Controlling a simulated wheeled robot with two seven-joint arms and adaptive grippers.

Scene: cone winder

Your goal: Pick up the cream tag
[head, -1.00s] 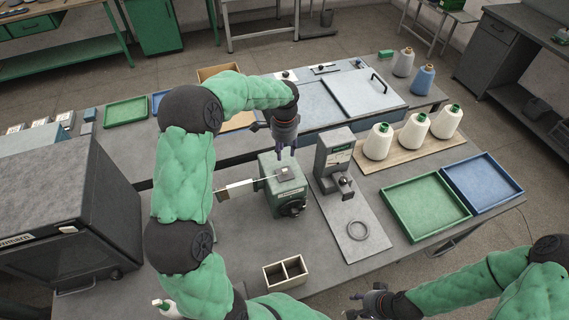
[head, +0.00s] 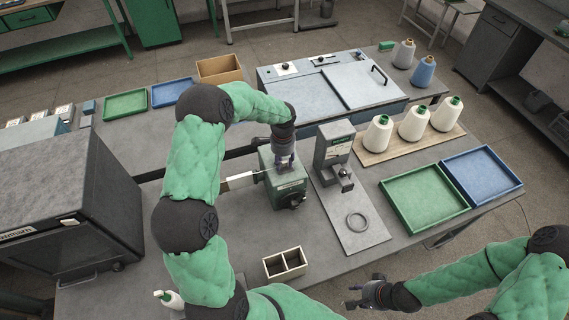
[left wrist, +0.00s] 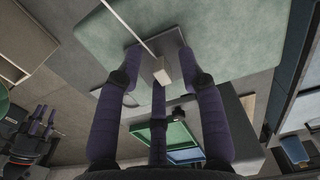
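A small cream block, which looks like the cream tag (left wrist: 161,71), sits on a grey plate on top of the green machine box (head: 265,179). A thin pale rod runs up to it. In the head view my left gripper (head: 284,163) is right over the box top and hides the tag. In the left wrist view its purple fingers (left wrist: 157,88) are spread around the tag, with gaps visible on both sides. My right gripper (head: 362,292) is open and empty at the front of the bench, away from the tag; it also shows in the left wrist view (left wrist: 40,122).
A grey stand (head: 333,150) with a ring (head: 357,222) on its base is close right of the box. A divided wooden box (head: 285,263) lies in front. Green (head: 387,190) and blue (head: 447,170) trays and yarn cones (head: 413,124) are to the right.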

